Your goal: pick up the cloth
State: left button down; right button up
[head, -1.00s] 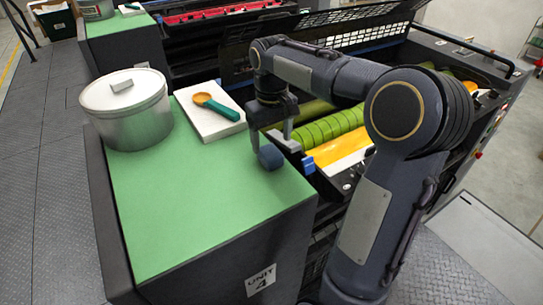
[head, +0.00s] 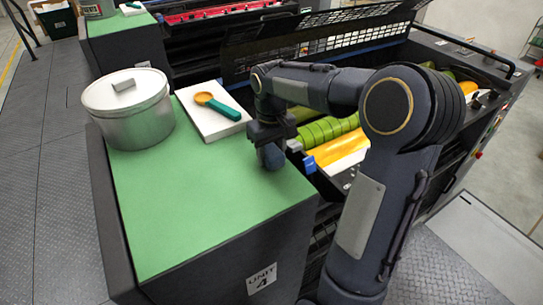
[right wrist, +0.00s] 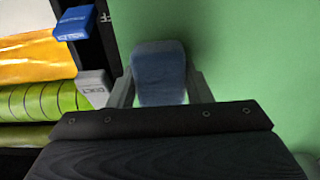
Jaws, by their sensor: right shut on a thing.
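The cloth (head: 271,157) is a small blue-grey bundle at the right edge of the green top of the unit. My right gripper (head: 268,146) points down over it and is shut on it. In the right wrist view the cloth (right wrist: 160,75) sits between the two fingers of the right gripper (right wrist: 162,88), with green surface around it. I cannot tell whether the cloth still touches the top. My left gripper is not in the head view.
A lidded metal pot (head: 130,108) stands at the back left of the green top (head: 180,215). Ink rollers (head: 325,130) and a blue tab (head: 309,164) are close right of the gripper. The front of the top is clear.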

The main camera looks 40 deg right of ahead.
jog(key=shift+r, duration=0.1)
jog(key=shift+r, duration=0.5)
jog(key=w+a+r, duration=0.2)
jog(key=a+r, duration=0.4)
jog(key=w+a+r, duration=0.3)
jog(key=a+r, duration=0.2)
jog(key=a, duration=0.2)
jog(key=shift+w+r, duration=0.3)
jog(key=shift+r, duration=0.1)
jog(key=shift+d, duration=0.1)
